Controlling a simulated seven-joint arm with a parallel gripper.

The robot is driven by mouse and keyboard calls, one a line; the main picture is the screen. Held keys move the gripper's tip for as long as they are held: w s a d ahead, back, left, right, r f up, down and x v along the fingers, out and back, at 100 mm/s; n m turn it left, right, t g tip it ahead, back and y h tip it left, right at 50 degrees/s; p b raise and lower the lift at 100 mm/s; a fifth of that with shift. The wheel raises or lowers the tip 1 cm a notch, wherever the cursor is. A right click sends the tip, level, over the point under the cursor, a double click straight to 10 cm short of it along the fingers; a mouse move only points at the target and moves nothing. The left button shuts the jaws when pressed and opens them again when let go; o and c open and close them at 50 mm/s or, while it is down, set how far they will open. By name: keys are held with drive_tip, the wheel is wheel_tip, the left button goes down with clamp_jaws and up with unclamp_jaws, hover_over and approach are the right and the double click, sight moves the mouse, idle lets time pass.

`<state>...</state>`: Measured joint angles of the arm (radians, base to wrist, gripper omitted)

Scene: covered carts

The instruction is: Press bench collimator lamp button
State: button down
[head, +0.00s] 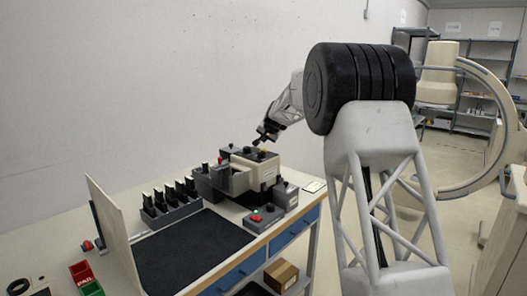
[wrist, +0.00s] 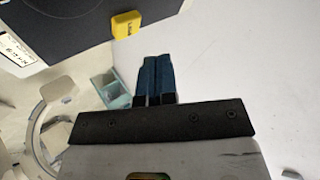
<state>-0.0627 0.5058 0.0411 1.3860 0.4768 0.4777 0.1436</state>
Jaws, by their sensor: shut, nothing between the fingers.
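The bench device (head: 268,172) is a grey and cream block on the far end of the table, with several small knobs and buttons on top. A yellow button (head: 262,152) sits on its dark top. In the wrist view a yellow button (wrist: 126,24) with partly legible lettering starting with "L" stands at the edge of a dark panel (wrist: 60,22). My gripper (head: 261,138) is just above the device top in the head view. In the wrist view its dark blue fingers (wrist: 155,66) are together and empty, below and right of the yellow button, apart from it in the picture.
A small box (head: 265,219) with red and green buttons is at the table's front edge. A row of black holders (head: 172,208) and a dark mat (head: 190,252) lie to the left. An upright board (head: 115,230) stands left of the mat. A C-shaped frame (head: 500,130) is at right.

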drive_tip(key=shift+f, duration=0.7)
drive_tip(key=shift+f, duration=0.8)
idle(2.8)
drive_tip(key=shift+r, duration=0.8)
drive_tip(key=shift+r, duration=0.15)
drive_tip(key=shift+r, duration=2.35)
wheel_tip(320, 180, up, 7)
hover_over(265, 150)
drive_tip(key=shift+w, duration=0.25)
